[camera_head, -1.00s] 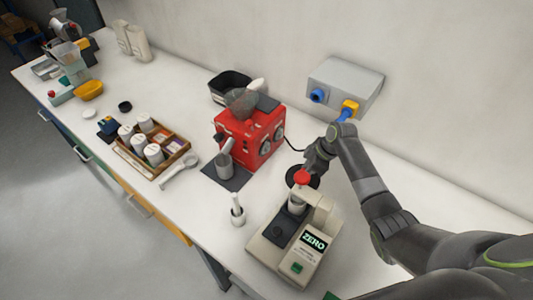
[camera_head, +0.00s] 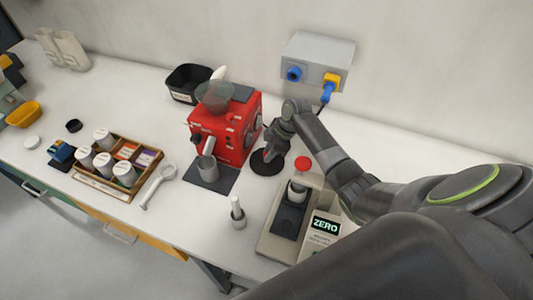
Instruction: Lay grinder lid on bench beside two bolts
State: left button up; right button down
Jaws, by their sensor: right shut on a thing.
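The red grinder (camera_head: 222,132) stands on the bench (camera_head: 385,140) near the wall, with a grey see-through hopper (camera_head: 214,96) on top. A flat black round lid (camera_head: 265,164) is just right of the grinder, at or close above the bench top; I cannot tell whether it touches. My right gripper (camera_head: 274,149) is over this lid and shut on it, its fingers partly covering it. I cannot make out the two bolts in this view. My left gripper is not in view.
The scale (camera_head: 271,236) with a red-knobbed part (camera_head: 302,163) stands right in front of the lid. A wall box (camera_head: 318,58) is behind.

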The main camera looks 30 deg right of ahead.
jog(key=shift+w+a, duration=0.2)
jog(key=shift+s+d, duration=0.15)
jog(key=c, duration=1.4)
grip_release()
jog(key=shift+s+d, duration=0.2)
jog(key=shift+d, duration=0.05)
jog(key=shift+o, duration=1.1)
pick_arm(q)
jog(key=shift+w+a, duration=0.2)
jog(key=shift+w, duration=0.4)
pick_arm(e)
jog(key=shift+w+a, duration=0.2)
